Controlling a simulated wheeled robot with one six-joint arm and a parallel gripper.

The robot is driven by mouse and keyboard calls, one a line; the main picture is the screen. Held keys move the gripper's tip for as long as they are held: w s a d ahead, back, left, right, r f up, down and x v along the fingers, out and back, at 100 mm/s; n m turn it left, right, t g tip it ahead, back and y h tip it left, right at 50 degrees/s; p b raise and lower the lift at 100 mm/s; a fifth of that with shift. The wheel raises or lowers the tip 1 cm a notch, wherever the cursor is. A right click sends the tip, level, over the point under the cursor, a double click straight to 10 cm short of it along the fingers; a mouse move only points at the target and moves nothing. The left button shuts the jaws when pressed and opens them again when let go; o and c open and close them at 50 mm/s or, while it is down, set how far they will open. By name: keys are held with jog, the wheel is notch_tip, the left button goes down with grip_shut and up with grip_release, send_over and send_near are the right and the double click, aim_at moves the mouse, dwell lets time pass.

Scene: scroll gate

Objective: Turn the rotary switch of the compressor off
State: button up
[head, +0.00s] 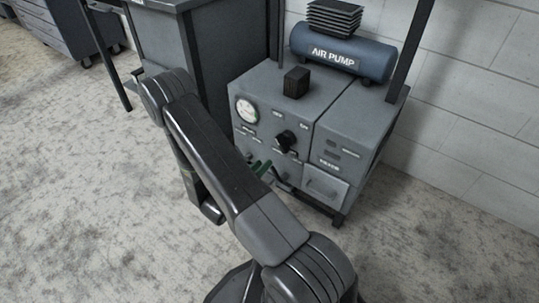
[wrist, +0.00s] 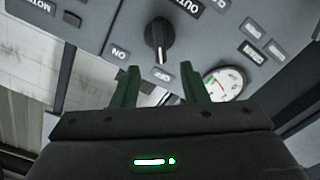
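The compressor (head: 315,112) is a grey cabinet by the wall, with a blue air pump tank (head: 343,52) on top. Its black rotary switch (head: 286,140) is on the front panel. The switch appears beyond the fingertips, not touched. In the head view my gripper (head: 261,168) is below and left of the switch, partly hidden by my arm.
A round gauge (head: 246,110) is on the panel's upper left, and a drawer-like box (head: 326,186) is at its lower right. A black block (head: 296,82) stands on top. A dark grey cabinet (head: 225,45) stands to the left. The floor (head: 80,190) at the left is clear.

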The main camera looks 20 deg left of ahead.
aim_at(280, 146)
jog(key=shift+v, duration=1.4)
jog(key=b+x, duration=0.2)
jog(key=x, duration=1.2)
jog(key=shift+b, duration=0.35)
